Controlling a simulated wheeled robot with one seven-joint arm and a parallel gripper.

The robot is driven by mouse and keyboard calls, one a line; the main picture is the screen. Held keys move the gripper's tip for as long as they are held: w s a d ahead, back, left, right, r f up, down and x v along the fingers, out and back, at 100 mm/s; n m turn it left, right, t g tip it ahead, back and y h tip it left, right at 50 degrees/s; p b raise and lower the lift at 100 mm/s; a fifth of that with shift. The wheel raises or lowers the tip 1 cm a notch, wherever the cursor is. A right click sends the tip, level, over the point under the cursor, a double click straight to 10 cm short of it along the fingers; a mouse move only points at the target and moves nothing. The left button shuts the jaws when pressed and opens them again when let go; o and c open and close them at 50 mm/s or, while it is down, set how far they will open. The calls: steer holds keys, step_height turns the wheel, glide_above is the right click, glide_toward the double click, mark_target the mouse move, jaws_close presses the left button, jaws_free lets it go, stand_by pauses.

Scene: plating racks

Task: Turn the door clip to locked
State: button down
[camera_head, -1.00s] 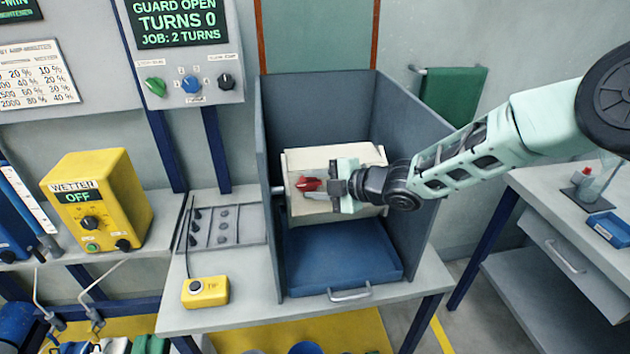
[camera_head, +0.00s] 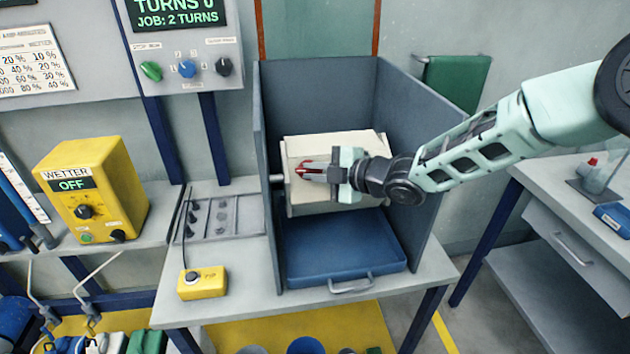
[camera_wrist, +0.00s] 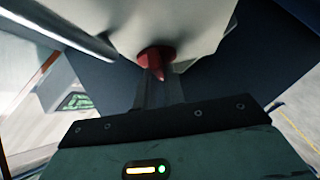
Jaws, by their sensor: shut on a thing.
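The red door clip (camera_head: 301,170) is on the face of the pale barrel (camera_head: 300,145), which sits inside the grey open-fronted housing. My gripper (camera_head: 308,172) reaches in from the right, its fingers at the clip and shut on it. The fingers cover part of the clip in the head view. In the wrist view the clip (camera_wrist: 155,56) shows as a red round base with a pointed tip against the barrel (camera_wrist: 150,22). The dark fingers (camera_wrist: 160,92) meet it from below. I cannot read any lock marking.
The grey housing's side walls (camera_head: 412,150) stand close on both sides of the barrel. A blue tray (camera_head: 340,262) with a handle lies below. A yellow TIP button box (camera_head: 203,283) sits on the bench at left. A yellow wetter unit (camera_head: 95,190) stands farther left.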

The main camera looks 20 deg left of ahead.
steer(key=m+t+b, duration=0.1)
steer(key=b, duration=0.3)
steer(key=f+m+t+y+b, duration=0.1)
steer(key=m+b, duration=0.1)
steer(key=b, duration=0.2)
steer(key=m+t+y+b, duration=0.1)
steer(key=m+b, duration=0.1)
steer(key=b, duration=0.2)
steer(key=shift+s+f+t+b, duration=0.2)
steer(key=shift+f+t+b, duration=0.1)
steer(key=shift+b, duration=0.1)
steer(key=shift+s+a+r+m+t+h+b, duration=0.1)
steer(key=shift+m+t+h+b, duration=0.75)
steer(key=shift+m+t+b, duration=1.5)
steer(key=shift+s+a+r+m+t+h+b, duration=0.15)
steer(key=shift+m+t+h+b, duration=1.05)
steer(key=shift+m+b, duration=1.95)
steer(key=shift+s+a+r+m+t+h+b, duration=0.1)
steer(key=shift+m+t+h+b, duration=0.45)
steer(key=shift+m+t+b, duration=1.9)
steer(key=shift+m, duration=0.75)
steer(key=c, duration=1.5)
jaws_free()
